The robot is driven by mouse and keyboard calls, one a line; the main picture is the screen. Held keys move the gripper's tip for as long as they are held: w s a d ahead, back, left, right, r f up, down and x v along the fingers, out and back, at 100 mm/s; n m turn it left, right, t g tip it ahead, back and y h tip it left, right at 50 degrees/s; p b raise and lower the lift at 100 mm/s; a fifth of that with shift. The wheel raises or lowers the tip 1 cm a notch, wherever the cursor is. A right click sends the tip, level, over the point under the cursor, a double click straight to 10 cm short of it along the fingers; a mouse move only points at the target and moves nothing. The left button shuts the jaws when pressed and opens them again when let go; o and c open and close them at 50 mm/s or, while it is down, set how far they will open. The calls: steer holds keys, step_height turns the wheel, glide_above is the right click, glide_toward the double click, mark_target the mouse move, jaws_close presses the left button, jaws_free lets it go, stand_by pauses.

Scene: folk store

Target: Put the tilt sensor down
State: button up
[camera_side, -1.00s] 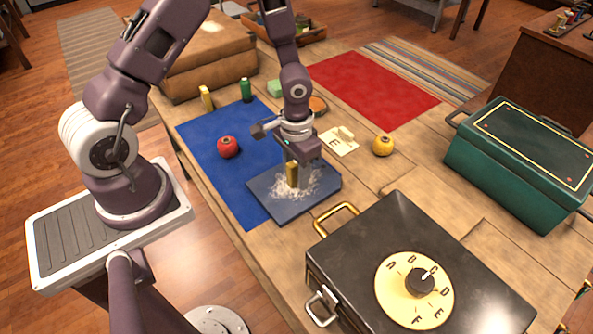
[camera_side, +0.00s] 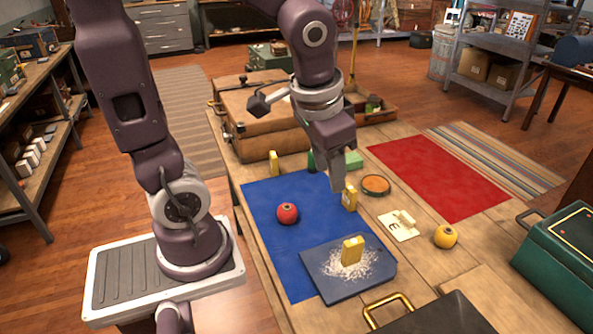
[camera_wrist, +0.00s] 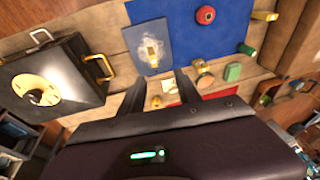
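I cannot tell by label which thing is the tilt sensor; the likely one is a small yellow block (camera_side: 352,250). It stands upright on white shreds on a dark blue tray (camera_side: 318,277), and also shows in the wrist view (camera_wrist: 152,48). My gripper (camera_side: 338,186) is above the table, up and behind the tray, clear of that block. In the wrist view my gripper (camera_wrist: 160,90) has its two fingers apart with nothing held between them. A second yellow block (camera_side: 349,197) stands close by the fingertips in the side view, at the blue mat's edge.
A third yellow block (camera_side: 273,163), an orange-topped disc (camera_side: 376,185), a letter card (camera_side: 398,226) and a yellow ball (camera_side: 445,236) stand around. A black case (camera_wrist: 60,70) and a green box (camera_side: 562,262) bound the table.

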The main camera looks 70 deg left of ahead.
steer(key=s+d+r+t, duration=0.1)
steer(key=s+r, duration=0.1)
steer(key=s, duration=0.2)
steer(key=s+d+r+t+h, duration=0.1)
steer(key=s+r, duration=0.1)
steer(key=s, duration=0.3)
steer(key=shift+s+d+r+t, duration=0.15)
steer(key=shift+s+r+t, duration=0.1)
steer(key=shift+r+t, duration=0.15)
